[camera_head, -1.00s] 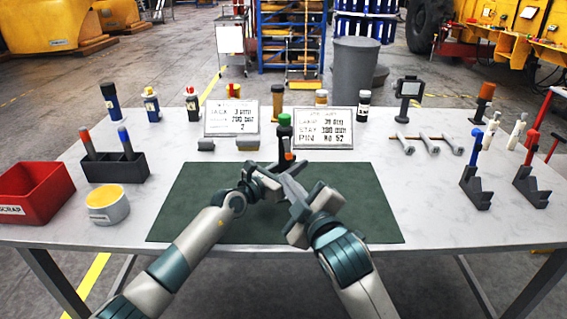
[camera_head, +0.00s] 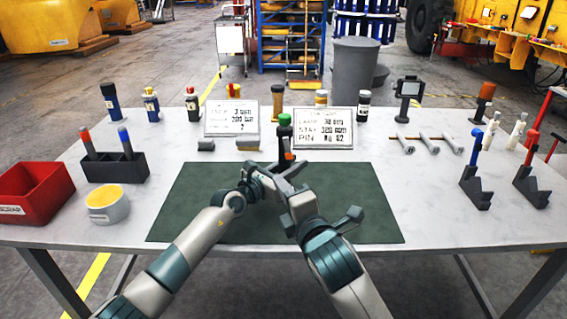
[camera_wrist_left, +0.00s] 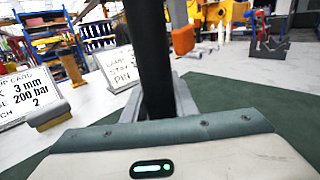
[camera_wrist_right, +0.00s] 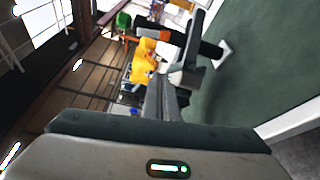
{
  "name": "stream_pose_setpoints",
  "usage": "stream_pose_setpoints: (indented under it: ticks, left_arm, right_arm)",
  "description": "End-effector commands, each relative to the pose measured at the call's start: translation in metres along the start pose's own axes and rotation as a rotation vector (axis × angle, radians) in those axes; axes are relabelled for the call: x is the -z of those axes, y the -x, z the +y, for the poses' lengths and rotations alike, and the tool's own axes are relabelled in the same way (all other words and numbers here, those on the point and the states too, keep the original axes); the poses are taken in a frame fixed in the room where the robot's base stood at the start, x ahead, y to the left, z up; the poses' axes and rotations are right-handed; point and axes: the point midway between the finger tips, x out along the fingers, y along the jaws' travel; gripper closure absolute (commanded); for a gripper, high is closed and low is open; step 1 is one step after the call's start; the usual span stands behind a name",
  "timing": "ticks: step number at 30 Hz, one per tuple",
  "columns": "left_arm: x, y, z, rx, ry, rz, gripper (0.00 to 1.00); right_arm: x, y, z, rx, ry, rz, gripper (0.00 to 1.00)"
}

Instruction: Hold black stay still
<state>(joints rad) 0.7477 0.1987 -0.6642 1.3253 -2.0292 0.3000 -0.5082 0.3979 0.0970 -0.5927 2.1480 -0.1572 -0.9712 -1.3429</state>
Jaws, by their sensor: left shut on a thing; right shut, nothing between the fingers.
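The black stay (camera_head: 284,138) stands upright above the green mat, with a green top and an orange band. My left gripper (camera_head: 268,174) is shut on its lower part. In the left wrist view the stay (camera_wrist_left: 146,50) is a thick dark rod between the fingers. In the right wrist view it lies across the picture (camera_wrist_right: 207,47), with the left gripper's fingers on it. My right gripper (camera_head: 284,174) is shut and empty, close beside the left one. In the right wrist view its closed fingers (camera_wrist_right: 165,88) point toward the stay; I cannot tell whether they touch it.
The green mat (camera_head: 215,195) is otherwise bare. Two printed cards (camera_head: 323,128) stand behind it. A red scrap bin (camera_head: 35,192), a dark holder (camera_head: 115,168) and a round tin (camera_head: 107,205) are at the left. Dark angled stands (camera_head: 476,188) are at the right.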

Motion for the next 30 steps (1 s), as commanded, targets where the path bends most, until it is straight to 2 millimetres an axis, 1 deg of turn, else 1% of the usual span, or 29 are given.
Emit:
stream_pose_setpoints:
  ticks: [5,11,14,21,27,29,30]
  left_arm:
    - [0.0,0.0,0.001,-0.001,0.0,0.0,1.0]
    - [0.0,0.0,0.001,-0.001,0.0,0.0,1.0]
    - [0.0,0.0,0.001,-0.001,0.0,0.0,1.0]
    - [0.0,0.0,0.001,-0.001,0.0,0.0,1.0]
    - [0.0,0.0,0.001,-0.001,0.0,0.0,1.0]
    - [0.0,0.0,0.001,-0.001,0.0,0.0,1.0]
    - [0.0,0.0,0.001,-0.001,0.0,0.0,1.0]
  right_arm:
    - [0.0,-0.002,0.0,0.0,-0.001,0.0,1.0]
    - [0.0,-0.015,0.001,0.0,-0.002,0.0,1.0]
    - [0.0,-0.027,0.0,0.0,-0.003,0.0,1.0]
    - [0.0,-0.065,0.001,0.0,-0.003,0.0,1.0]
    - [0.0,-0.094,0.001,0.001,-0.003,0.0,1.0]
    - [0.0,-0.102,0.0,0.0,-0.002,0.0,1.0]
    - [-0.006,-0.099,0.0,0.0,-0.002,-0.001,1.0]
